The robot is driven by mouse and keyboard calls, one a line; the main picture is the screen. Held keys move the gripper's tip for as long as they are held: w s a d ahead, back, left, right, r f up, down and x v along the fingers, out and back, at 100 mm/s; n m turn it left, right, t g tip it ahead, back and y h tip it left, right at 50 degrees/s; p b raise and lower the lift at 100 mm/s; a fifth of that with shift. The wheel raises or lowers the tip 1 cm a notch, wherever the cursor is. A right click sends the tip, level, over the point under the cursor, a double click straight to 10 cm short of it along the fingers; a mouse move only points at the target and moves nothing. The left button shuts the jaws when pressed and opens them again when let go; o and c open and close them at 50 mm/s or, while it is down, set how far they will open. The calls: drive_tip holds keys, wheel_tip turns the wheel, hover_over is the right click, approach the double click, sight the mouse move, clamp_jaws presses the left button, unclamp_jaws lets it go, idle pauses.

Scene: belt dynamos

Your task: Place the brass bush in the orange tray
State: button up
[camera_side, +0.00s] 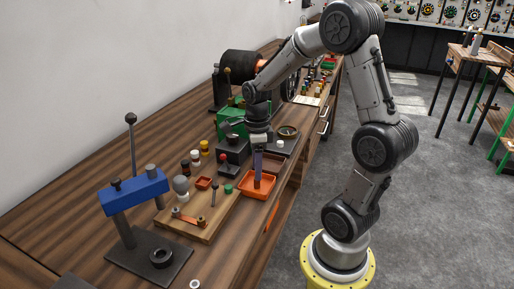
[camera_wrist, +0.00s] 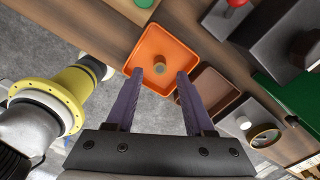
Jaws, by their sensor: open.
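The orange tray (camera_side: 246,190) sits on the bench near its front edge in the side view, and it also shows in the wrist view (camera_wrist: 183,50). The brass bush (camera_wrist: 160,68), a small brass-coloured cylinder, stands inside the tray around its middle. In the side view the bush is hidden or too small to tell. My gripper (camera_wrist: 159,71) has two purple fingers, apart, with nothing held between them. In the side view my gripper (camera_side: 257,184) points down at the tray. In the wrist view the bush appears between the fingertips; whether they touch it I cannot tell.
A brown tray (camera_wrist: 216,92) lies beside the orange tray. A wooden board with small parts (camera_side: 205,225) and a blue press (camera_side: 135,192) stand to the left in the side view. A green machine (camera_side: 230,122) stands behind.

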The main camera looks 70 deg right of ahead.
wheel_tip(320, 180, up, 7)
drive_tip(key=s+a+r+n+t, duration=0.2)
drive_tip(key=s+a+n, duration=0.3)
drive_tip(key=n, duration=1)
drive_tip(key=s+a+r+n+t, duration=0.3)
drive_tip(key=a+n, duration=0.7)
drive_tip(key=n, duration=0.5)
drive_tip(key=shift+s+r+t, duration=0.3)
drive_tip(key=shift+s+r, duration=0.05)
drive_tip(key=shift+s, duration=0.55)
